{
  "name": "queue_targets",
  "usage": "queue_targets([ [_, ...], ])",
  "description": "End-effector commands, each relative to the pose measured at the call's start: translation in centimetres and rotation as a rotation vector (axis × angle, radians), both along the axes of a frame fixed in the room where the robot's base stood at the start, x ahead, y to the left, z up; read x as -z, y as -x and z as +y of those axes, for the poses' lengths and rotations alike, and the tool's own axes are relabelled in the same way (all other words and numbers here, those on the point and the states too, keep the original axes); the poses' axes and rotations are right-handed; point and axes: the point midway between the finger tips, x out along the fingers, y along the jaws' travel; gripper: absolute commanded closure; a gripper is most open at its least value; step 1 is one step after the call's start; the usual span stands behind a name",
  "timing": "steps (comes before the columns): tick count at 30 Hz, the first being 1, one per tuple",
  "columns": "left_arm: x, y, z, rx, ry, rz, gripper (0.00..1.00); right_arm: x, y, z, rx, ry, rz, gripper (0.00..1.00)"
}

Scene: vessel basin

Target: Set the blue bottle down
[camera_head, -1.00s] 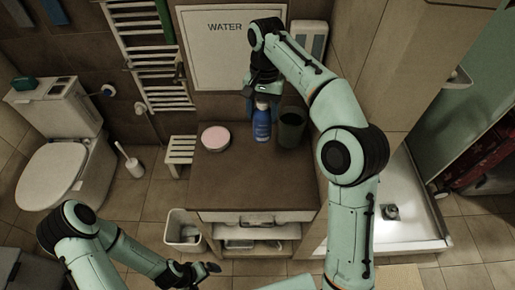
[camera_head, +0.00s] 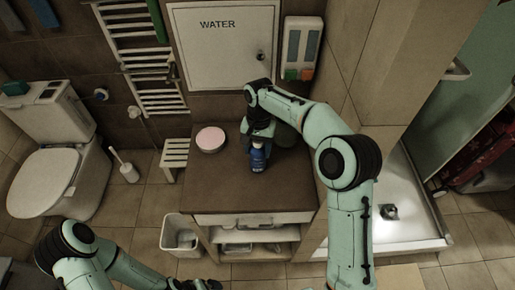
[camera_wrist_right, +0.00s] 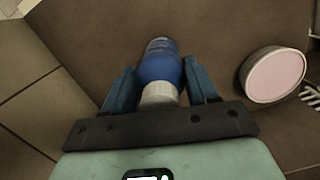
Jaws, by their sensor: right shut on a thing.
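The blue bottle (camera_head: 258,161) with a pale cap is over the brown cabinet top (camera_head: 225,193), right of its middle. My right gripper (camera_head: 260,146) is shut on the bottle near its cap. In the right wrist view, the bottle (camera_wrist_right: 159,62) lies between the two fingers of the right gripper (camera_wrist_right: 160,82). I cannot tell whether its base touches the cabinet top. My left gripper (camera_head: 197,285) is at the bottom edge, partly cut off, far from the bottle.
A round pink-topped dish (camera_head: 210,139) stands left of the bottle. A dark cup (camera_head: 287,136) is mostly hidden behind my right arm. The front of the cabinet top is clear. A white bin (camera_head: 180,236) stands left of the cabinet.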

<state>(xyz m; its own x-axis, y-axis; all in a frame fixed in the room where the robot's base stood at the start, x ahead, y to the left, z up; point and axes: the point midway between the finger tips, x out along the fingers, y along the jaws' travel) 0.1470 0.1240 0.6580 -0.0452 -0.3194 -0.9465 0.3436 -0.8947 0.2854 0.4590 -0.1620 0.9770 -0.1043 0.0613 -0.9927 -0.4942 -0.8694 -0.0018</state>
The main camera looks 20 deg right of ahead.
Motion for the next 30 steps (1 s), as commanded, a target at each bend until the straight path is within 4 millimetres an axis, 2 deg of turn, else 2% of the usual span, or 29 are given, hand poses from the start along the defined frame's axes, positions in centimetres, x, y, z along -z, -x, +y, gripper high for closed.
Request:
queue_targets([
  [11, 0.0, 0.0, 0.0, 0.0, 0.0, 0.0, 0.0, 0.3, -0.1, 0.0, 0.0, 0.0, -0.002, 0.98],
  [12, 0.0, 0.0, 0.0, 0.0, 0.0, 0.0, 0.0, 0.3, -0.1, 0.0, 0.0, 0.0, -0.001, 0.36],
  [14, 0.0, 0.0, 0.0, 0.0, 0.0, 0.0, 0.0, 0.3, -0.1, 0.0, 0.0, 0.0, -0.001, 0.17],
  [24, -0.1, -0.1, 0.0, 0.0, 0.0, -0.001, 0.0, 0.0, -0.1, 0.0, 0.0, 0.0, -0.002, 0.17],
  [26, -0.2, -0.2, 0.0, 0.0, 0.0, -0.002, 0.0, -0.5, -0.2, 0.0, 0.0, 0.001, -0.003, 0.17],
  [30, -0.9, -0.9, 0.0, 0.0, 0.0, -0.01, 0.0, -2.9, -0.5, -0.1, 0.0, 0.001, -0.008, 0.17],
])
